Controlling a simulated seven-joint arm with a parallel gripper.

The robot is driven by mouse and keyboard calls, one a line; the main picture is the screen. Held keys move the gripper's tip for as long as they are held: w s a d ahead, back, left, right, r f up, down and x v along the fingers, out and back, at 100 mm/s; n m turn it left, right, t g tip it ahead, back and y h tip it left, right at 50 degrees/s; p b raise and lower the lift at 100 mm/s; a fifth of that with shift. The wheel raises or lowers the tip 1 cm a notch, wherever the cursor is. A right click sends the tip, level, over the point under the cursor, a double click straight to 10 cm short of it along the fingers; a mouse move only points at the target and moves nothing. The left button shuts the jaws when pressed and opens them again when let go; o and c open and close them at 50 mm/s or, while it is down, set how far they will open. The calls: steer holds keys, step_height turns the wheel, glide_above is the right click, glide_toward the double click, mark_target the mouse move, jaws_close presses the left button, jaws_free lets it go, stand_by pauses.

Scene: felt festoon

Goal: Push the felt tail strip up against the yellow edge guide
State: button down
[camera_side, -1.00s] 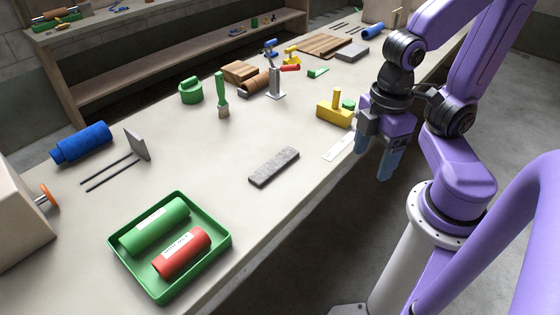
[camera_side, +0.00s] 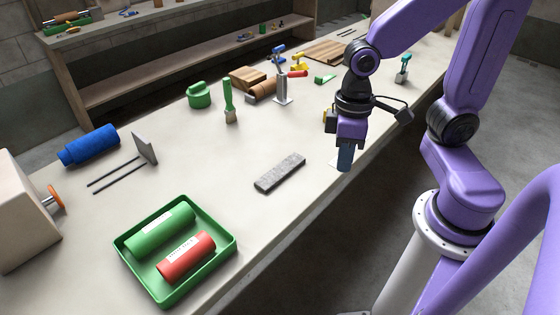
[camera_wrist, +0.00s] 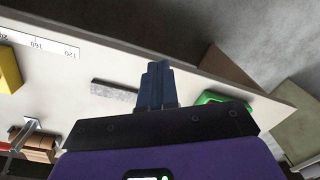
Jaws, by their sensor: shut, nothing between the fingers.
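The felt strip (camera_side: 280,173) is a grey, speckled, flat bar lying on the pale bench near its front edge. In the wrist view the felt strip (camera_wrist: 112,92) lies left of my fingers, which hide its right end. A yellow block (camera_wrist: 9,69), apparently the edge guide, sits at the left in the wrist view. In the side view only a sliver of the yellow block (camera_side: 326,116) shows behind my gripper. My gripper (camera_side: 344,168) is shut and empty, pointing down at the bench's front edge, to the right of the strip and apart from it in the side view.
A white ruler (camera_wrist: 40,45) lies flat near the yellow block. A green tray (camera_side: 122,244) holds a green roll (camera_side: 160,230) and a red roll (camera_side: 186,257). A brush (camera_side: 229,100) and a grey metal stand (camera_side: 282,90) are farther back. The bench around the strip is clear.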

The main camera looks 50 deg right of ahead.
steer(key=w+d+f+m, duration=0.1)
steer(key=w+f+m, duration=0.3)
steer(key=w+m, duration=0.45)
steer(key=m+y, duration=0.1)
steer(key=m, duration=1)
glide_toward(279, 170)
steer(key=d, duration=0.1)
steer(key=s+d+f, duration=0.1)
steer(key=d, duration=0.1)
steer(key=s+d+f, duration=0.1)
steer(key=d, duration=0.1)
steer(key=shift+d, duration=0.25)
steer(key=d+f+m, duration=0.1)
steer(key=w+d+f+m, duration=0.1)
steer(key=d+m, duration=0.1)
steer(key=d+f+m, duration=0.1)
steer(key=d, duration=0.1)
steer(key=shift+w+d+f+m, duration=0.15)
steer(key=shift+w+f+m, duration=0.2)
steer(key=shift+w, duration=0.05)
steer(key=a, duration=1.1)
steer(key=shift+a, duration=0.25)
steer(key=shift+a+f, duration=0.15)
steer(key=shift+a, duration=0.05)
steer(key=shift+s+f, duration=0.1)
steer(key=shift+f, duration=0.6)
